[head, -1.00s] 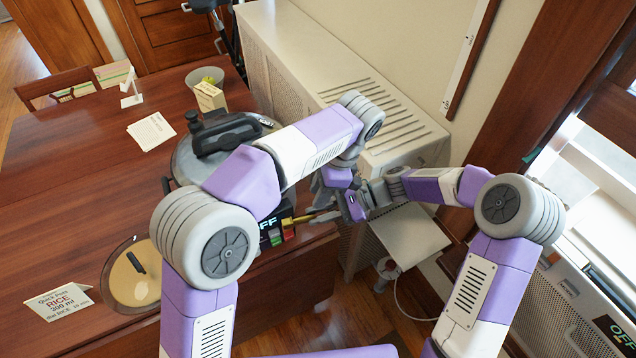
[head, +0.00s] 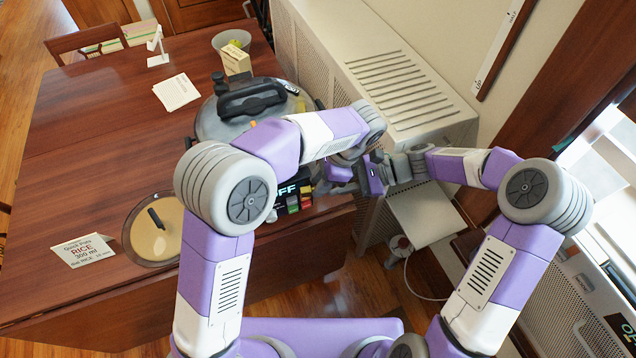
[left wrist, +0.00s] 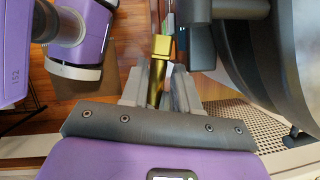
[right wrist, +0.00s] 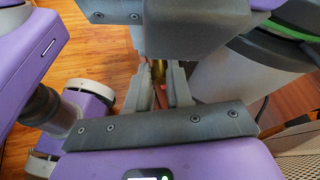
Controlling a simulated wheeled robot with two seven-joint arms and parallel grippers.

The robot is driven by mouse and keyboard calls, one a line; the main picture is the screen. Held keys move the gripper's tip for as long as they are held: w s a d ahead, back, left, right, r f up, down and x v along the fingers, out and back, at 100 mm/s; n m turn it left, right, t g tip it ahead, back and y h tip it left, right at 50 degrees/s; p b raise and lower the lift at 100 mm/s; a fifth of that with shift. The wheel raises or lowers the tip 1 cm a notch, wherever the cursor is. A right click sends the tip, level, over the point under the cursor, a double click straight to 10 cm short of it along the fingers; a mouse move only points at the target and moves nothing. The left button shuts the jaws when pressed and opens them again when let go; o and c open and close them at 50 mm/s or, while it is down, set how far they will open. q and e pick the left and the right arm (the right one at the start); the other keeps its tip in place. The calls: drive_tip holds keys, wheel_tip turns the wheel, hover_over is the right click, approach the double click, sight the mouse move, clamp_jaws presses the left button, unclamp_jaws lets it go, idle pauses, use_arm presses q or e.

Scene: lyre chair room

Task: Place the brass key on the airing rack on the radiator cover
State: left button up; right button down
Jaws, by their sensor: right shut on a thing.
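The brass key shows as a gold bar in the left wrist view (left wrist: 159,62), between my left fingers, and partly in the right wrist view (right wrist: 158,70). My right gripper (right wrist: 160,92) is shut on it. My left gripper (left wrist: 160,95) is around the bar, its fingers slightly apart, with a gap on one side. In the head view my left gripper (head: 348,176) and right gripper (head: 385,172) meet beyond the table's right edge; the key is hidden there. The white radiator cover (head: 345,55) runs along the wall. Its slatted top (head: 400,88) shows; I cannot tell a separate airing rack.
The wooden table (head: 110,150) holds a large cooker (head: 215,125) with a black handle, close to my left arm. A round lid (head: 155,240), a rice card (head: 83,250), papers (head: 177,91) and a bowl (head: 231,40) also stand there. A pale panel (head: 425,215) lies below the cover.

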use_arm(q)
drive_tip(key=shift+a+f, duration=0.25)
drive_tip(key=shift+f, duration=0.35)
clamp_jaws()
use_arm(e)
drive_tip(key=c, duration=0.9)
unclamp_jaws()
drive_tip(key=shift+c, duration=0.2)
